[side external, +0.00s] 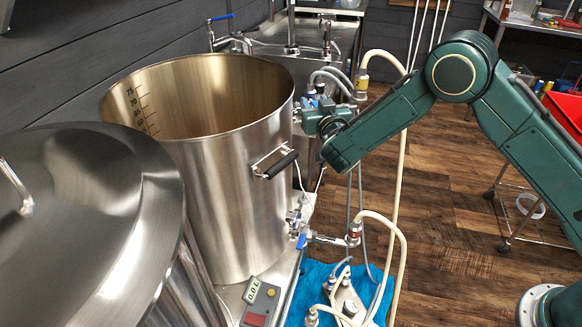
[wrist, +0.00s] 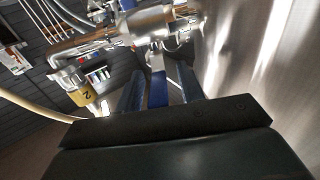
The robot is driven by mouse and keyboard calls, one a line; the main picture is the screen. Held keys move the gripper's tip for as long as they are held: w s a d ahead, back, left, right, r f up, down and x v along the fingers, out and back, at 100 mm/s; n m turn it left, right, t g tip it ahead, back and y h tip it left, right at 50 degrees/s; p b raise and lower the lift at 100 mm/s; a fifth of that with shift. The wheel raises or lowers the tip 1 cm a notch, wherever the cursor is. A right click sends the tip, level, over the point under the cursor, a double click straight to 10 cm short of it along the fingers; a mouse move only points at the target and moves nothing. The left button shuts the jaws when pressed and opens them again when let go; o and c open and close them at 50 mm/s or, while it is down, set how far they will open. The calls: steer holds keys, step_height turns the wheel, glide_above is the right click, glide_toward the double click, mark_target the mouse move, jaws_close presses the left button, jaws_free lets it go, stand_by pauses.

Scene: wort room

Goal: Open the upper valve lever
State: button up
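The upper valve (wrist: 150,22) is a metal body against the steel pot, at the top middle of the wrist view. Its blue lever (wrist: 158,90) points down toward my gripper (wrist: 160,85). My two dark fingers stand on either side of the lever, with a visible gap at each side, so the gripper looks open around it. In the side external view my gripper (side external: 303,112) is at the right wall of the tall pot (side external: 215,200), near its rim. The upper lever is mostly hidden there by my gripper, and contact cannot be told.
A black-handled grip (side external: 277,164) sticks out below my gripper. A lower valve with a blue lever (side external: 302,241) joins a cream hose (side external: 392,228). A hose fitting marked 2 (wrist: 83,95) is left of my fingers. A domed lid (side external: 80,200) stands front left.

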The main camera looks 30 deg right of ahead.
jaws_close()
steer(key=shift+d+n+y, duration=0.2)
steer(key=shift+n+y, duration=0.2)
steer(key=shift+y, duration=0.2)
steer(key=shift+d+n+y, duration=0.2)
steer(key=shift+n+y, duration=0.2)
steer(key=shift+y, duration=0.2)
steer(key=shift+d+f+n+y, duration=0.2)
steer(key=shift+n+y, duration=0.3)
steer(key=shift+y, duration=0.3)
steer(key=shift+s+d+r+t+y, duration=0.1)
steer(key=shift+t+y, duration=0.2)
jaws_free()
steer(key=shift+s, duration=0.1)
